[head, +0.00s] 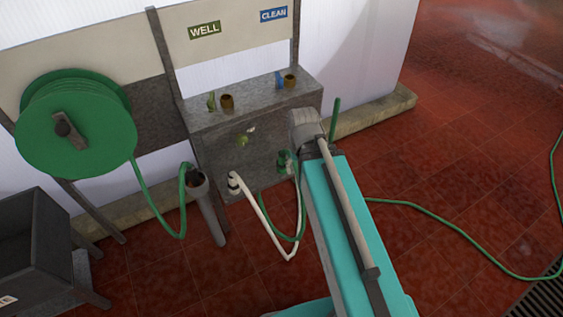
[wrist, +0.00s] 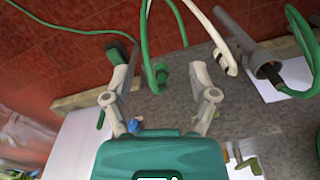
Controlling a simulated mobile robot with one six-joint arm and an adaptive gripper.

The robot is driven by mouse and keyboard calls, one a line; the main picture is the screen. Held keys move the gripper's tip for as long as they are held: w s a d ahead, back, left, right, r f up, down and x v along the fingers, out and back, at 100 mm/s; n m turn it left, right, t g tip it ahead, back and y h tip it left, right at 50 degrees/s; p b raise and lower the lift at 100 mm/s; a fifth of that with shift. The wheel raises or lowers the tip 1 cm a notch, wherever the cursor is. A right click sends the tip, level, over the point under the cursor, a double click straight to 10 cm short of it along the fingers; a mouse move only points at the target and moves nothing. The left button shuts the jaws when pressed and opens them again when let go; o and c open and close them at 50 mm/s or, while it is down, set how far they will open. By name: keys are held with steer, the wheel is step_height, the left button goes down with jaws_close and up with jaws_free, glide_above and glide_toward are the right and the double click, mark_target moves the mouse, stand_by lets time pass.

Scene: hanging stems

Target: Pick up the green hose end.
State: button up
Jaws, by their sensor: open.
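My gripper (wrist: 158,60) is open, with its two fingers spread in the wrist view and nothing clamped between them. A green hose loop (wrist: 144,45) with a green fitting (wrist: 161,75) at the grey box shows between and beyond the fingers. In the head view this fitting (head: 283,160) is left of my arm, which hides my gripper. Another green hose enters a grey upright tube (head: 209,212), also visible in the wrist view (wrist: 244,42). A dark green block (wrist: 121,50) on a thin hose is partly hidden by the left finger. I cannot tell which is the named end.
A white hose (head: 263,217) loops close beside the green one. The grey box (head: 222,150) carries valves under WELL and CLEAN signs. A green reel (head: 75,105) and dark bin (head: 35,240) stand left. A thin green hose (head: 440,218) crosses the open red floor at right.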

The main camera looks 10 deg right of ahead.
steer(key=w+f+n+b, duration=0.2)
steer(key=w+n, duration=0.1)
steer(key=w, duration=0.1)
steer(key=w+f+n+b, duration=0.2)
steer(key=w+f+n, duration=0.1)
steer(key=w+n, duration=0.1)
steer(key=w+f+n+b, duration=0.2)
steer(key=w+n+b, duration=0.1)
steer(key=w, duration=0.3)
steer(key=shift+d+f+n, duration=0.15)
steer(key=shift+n, duration=0.35)
steer(key=n+b, duration=0.7)
steer(key=n, duration=0.6)
glide_above(282, 153)
steer(key=shift+f, duration=3.55)
steer(key=shift+f, duration=0.1)
step_height(282, 153, down, 8)
steer(key=b, duration=0.9)
steer(key=shift+f, duration=0.25)
steer(key=shift+f, duration=0.1)
steer(key=shift+w+f+b, duration=0.1)
steer(key=shift+f+b, duration=2.4)
steer(key=shift+b, duration=0.05)
